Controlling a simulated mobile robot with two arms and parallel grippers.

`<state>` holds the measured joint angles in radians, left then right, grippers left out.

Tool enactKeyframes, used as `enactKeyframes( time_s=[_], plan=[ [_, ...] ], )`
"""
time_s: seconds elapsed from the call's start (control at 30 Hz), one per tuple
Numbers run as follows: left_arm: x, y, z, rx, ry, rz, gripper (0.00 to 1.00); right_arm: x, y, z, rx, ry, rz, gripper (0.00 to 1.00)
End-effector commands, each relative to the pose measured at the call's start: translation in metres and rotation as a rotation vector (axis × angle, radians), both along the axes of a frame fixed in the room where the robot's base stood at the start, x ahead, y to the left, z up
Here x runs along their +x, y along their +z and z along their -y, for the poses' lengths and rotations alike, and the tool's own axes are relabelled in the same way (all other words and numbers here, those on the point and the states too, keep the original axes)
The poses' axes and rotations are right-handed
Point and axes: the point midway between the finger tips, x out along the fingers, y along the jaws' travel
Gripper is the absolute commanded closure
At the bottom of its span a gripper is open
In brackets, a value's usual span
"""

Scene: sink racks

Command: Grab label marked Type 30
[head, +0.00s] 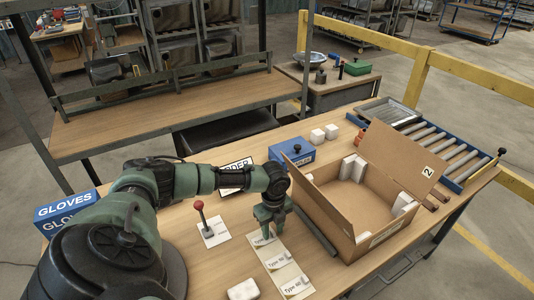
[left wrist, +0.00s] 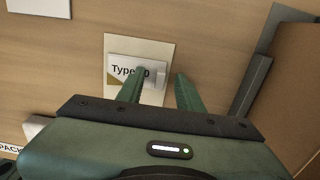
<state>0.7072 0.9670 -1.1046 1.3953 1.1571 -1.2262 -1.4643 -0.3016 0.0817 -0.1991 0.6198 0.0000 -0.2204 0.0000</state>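Several white labels printed "Type ..." lie on pale cards in a row on the wooden table. The far label (head: 263,239) is under my left gripper (head: 270,222), and its number is hidden there. In the left wrist view this label (left wrist: 121,71) reads "Type" and ends in 0; a finger covers the digit before it. My left gripper (left wrist: 162,86) is open, its fingers apart, with a raised white tab (left wrist: 160,83) of the label between them. I cannot tell whether they touch it. The middle label (head: 278,262) and near label (head: 296,285) lie clear. My right gripper is out of view.
An open cardboard box (head: 350,222) stands right of the labels, with a dark bar (head: 317,232) between. A red-knobbed lever (head: 206,222) is to the left. A blue box (head: 298,158) and a roller conveyor (head: 440,148) are farther back. A white block (head: 242,290) lies near the front.

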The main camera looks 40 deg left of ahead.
Motion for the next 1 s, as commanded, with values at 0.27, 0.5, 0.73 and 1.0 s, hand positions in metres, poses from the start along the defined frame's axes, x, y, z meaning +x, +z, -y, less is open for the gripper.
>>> enactKeyframes(
  time_s=[0.27, 0.5, 0.73, 1.0],
  plan=[
    [0.000, 0.000, 0.000, 0.000, -0.001, 0.000, 1.00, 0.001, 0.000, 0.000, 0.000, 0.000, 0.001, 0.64],
    [0.000, 0.000, 0.000, 0.000, 0.000, 0.000, 1.00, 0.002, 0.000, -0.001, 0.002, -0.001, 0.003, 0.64],
    [0.001, 0.009, -0.001, 0.000, -0.001, 0.002, 1.00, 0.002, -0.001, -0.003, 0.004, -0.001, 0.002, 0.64],
    [0.001, 0.057, -0.001, 0.001, -0.001, 0.005, 1.00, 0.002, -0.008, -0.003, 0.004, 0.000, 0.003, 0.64]
  ],
)
